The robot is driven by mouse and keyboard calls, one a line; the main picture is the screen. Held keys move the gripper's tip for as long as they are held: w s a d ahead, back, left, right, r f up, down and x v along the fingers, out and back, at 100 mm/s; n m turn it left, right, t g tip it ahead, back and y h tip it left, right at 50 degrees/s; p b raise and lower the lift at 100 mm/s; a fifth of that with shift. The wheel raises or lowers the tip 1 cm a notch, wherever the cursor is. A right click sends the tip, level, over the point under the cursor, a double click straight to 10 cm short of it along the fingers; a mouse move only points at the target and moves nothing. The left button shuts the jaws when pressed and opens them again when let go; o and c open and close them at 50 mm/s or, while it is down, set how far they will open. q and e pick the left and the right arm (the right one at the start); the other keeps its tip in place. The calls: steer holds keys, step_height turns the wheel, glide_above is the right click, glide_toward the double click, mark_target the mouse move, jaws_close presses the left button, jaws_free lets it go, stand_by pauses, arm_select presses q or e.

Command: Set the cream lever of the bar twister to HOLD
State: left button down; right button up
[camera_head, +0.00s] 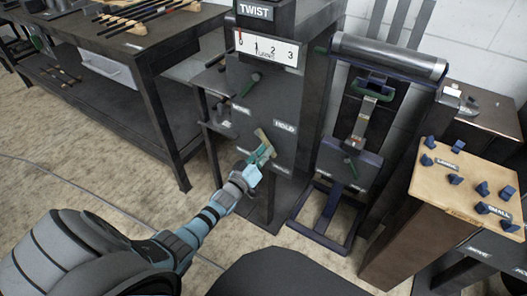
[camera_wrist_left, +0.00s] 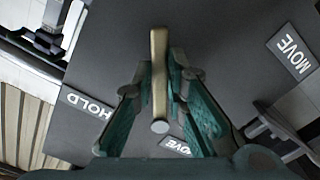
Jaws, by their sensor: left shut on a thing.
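The bar twister (camera_head: 262,95) is a dark upright machine with a TWIST sign and a white 0-to-3 turn gauge. Its cream lever (camera_head: 261,135) stands out from the front panel, left of the HOLD label (camera_head: 284,127). My left gripper (camera_head: 262,155) is shut on the lever. In the left wrist view the cream lever (camera_wrist_left: 159,65) runs between the two green-padded fingers (camera_wrist_left: 163,95). There the HOLD label (camera_wrist_left: 90,103) is left of the fingers and a MOVE label (camera_wrist_left: 288,52) is at upper right. Another label below is partly hidden by a finger. My right gripper is not in view.
A dark workbench (camera_head: 160,50) with rods stands at upper left. A blue-framed stand with a grey roller (camera_head: 388,57) is right of the twister. A wooden-topped stand (camera_head: 455,190) with blue pegs is at far right. Bare floor (camera_head: 110,175) lies at left.

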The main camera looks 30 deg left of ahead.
arm_select(q)
steer(key=shift+d, duration=0.1)
stand_by(0.3)
steer(key=c, duration=1.6)
jaws_free()
steer(key=s, duration=1.2)
steer(key=shift+d, duration=0.1)
